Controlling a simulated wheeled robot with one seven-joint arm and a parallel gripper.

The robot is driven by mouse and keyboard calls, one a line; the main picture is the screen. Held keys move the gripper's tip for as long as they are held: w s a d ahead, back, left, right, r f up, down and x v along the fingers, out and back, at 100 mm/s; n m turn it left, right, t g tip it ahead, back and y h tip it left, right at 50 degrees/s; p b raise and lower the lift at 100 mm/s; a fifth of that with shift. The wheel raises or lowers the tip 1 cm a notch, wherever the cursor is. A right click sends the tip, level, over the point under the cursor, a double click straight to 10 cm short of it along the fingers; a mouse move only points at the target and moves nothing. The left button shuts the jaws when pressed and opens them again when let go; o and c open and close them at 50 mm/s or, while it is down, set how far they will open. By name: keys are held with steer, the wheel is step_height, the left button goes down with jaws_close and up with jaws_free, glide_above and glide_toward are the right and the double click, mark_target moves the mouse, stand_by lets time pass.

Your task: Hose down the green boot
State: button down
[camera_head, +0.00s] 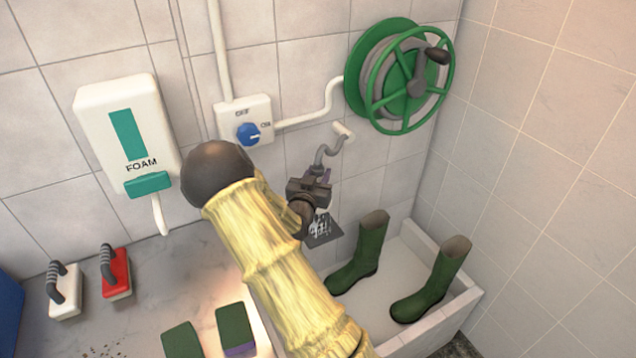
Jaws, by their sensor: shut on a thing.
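Two green boots stand upright in a white-walled tiled basin (437,326) in the corner: a left boot (366,255) and a right boot (432,283). My gripper (318,186) is at the wall, above and left of the left boot. The held end is mostly hidden by the gripper.
A green hose reel (398,77) hangs above the basin. A foam dispenser (126,130) is on the left wall. A white brush (64,291), a red brush (116,275) and two green pads (234,325) lie on the grey counter (185,270). My arm crosses the middle.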

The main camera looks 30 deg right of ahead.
stand_by(0.6)
steer(key=s+a+f+n+t+y, duration=0.1)
steer(key=a+f+n+t+y, duration=0.1)
steer(key=a+y, duration=0.4)
steer(key=s+a+f+n+t+y, duration=0.2)
steer(key=a+f+n+y, duration=0.3)
steer(key=a, duration=0.6)
steer(key=shift+a+f+n+t+y, duration=0.25)
steer(key=shift+a+n+t+y, duration=0.15)
steer(key=shift+n+y, duration=0.3)
